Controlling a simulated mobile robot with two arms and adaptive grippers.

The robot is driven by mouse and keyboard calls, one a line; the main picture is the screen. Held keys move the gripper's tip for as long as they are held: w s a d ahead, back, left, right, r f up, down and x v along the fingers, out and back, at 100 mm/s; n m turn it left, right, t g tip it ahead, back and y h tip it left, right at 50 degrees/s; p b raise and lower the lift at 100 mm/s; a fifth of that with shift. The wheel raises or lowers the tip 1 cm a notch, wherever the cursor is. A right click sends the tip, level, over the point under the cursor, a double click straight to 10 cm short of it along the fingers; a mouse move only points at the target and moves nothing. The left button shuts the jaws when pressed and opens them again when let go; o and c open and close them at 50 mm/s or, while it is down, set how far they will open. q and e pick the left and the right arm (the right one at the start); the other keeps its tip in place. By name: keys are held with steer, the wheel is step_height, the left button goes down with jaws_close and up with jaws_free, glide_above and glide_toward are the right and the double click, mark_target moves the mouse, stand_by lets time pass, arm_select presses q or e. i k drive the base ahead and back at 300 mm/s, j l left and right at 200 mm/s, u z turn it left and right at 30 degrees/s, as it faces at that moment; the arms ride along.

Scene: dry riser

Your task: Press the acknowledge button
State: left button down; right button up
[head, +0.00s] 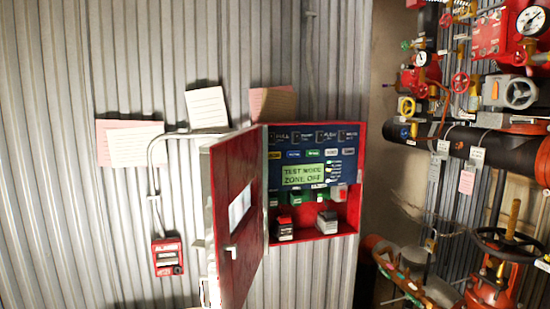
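A red alarm panel cabinet (348,215) hangs on the corrugated wall, with its red door (236,215) swung open to the left. Inside is a blue control face (345,160) with a lit green display (304,174) reading "TEST MODE ZONE OFF". A row of small coloured buttons (312,153) runs above the display, and more small controls sit around and below it. Their labels are too small to read, so I cannot tell which one is the acknowledge button. Neither of my grippers is in view.
A red pull station (167,257) is on the wall at left, below a grey conduit (152,165). Paper sheets (207,107) are stuck above the door. Red pipework with valves, gauges and handwheels (505,243) fills the right side. The open door sticks out beside the panel.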

mark_target(270, 155)
steer(key=i+l, duration=0.15)
steer(key=l, duration=0.25)
steer(key=i+l, duration=0.1)
steer(key=l, duration=0.25)
steer(key=i+l, duration=0.15)
steer(key=l, duration=0.25)
steer(key=i+l, duration=0.15)
steer(key=l, duration=0.25)
steer(key=i+l, duration=0.1)
steer(key=l, duration=0.3)
steer(key=i+l, duration=0.15)
steer(key=l, duration=0.2)
